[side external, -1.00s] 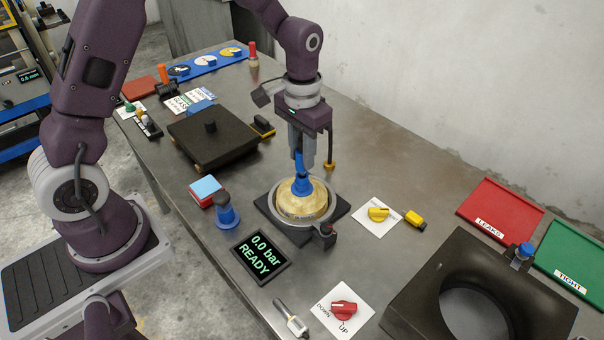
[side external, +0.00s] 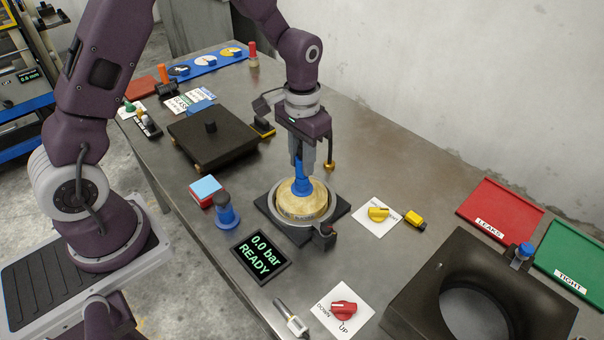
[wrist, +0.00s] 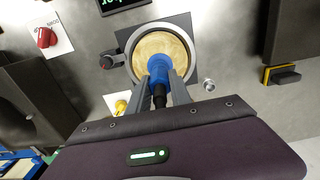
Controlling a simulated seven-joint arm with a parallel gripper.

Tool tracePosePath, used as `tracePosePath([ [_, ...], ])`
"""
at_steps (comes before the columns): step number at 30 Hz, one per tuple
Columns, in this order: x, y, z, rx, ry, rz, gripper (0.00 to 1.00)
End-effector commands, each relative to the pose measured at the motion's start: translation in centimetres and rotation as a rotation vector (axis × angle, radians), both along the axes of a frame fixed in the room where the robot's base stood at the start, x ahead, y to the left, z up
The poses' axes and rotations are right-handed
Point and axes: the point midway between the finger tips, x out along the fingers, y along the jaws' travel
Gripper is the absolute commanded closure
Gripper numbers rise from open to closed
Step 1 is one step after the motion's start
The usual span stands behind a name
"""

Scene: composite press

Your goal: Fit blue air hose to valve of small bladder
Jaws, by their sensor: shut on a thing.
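My gripper (side external: 303,168) points straight down over the tan round piece, which looks like the small bladder (side external: 315,207). It is shut on a blue hose end (side external: 302,187). The blue end stands roughly upright over the middle of the tan top. The wrist view shows the blue end (wrist: 157,66) between the two fingers (wrist: 161,90), with a black part behind it, and the tan top (wrist: 163,44) below it. The blue end hides the valve, so I cannot tell whether it is seated or just above. The tan piece sits in a grey ring holder (side external: 333,203).
A blue cone-shaped piece (side external: 227,213) and a "0.0 bar READY" display (side external: 261,257) stand at the left. A yellow knob (side external: 378,214) and a red DOWN/UP knob (side external: 343,308) are nearby. A large dark ring block (side external: 455,265) is at right. A dark square plate (side external: 215,137) lies behind.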

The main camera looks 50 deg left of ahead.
Motion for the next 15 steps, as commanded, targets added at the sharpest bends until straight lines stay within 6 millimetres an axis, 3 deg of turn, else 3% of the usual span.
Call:
tracePosePath([
  [13, -0.02, 0.00, -0.21, 0.000, 0.001, 0.000, 1.00],
  [14, -0.01, 0.00, -0.21, 0.000, 0.001, 0.000, 0.69],
  [15, -0.02, 0.00, -0.20, 0.000, 0.001, 0.000, 0.61],
])
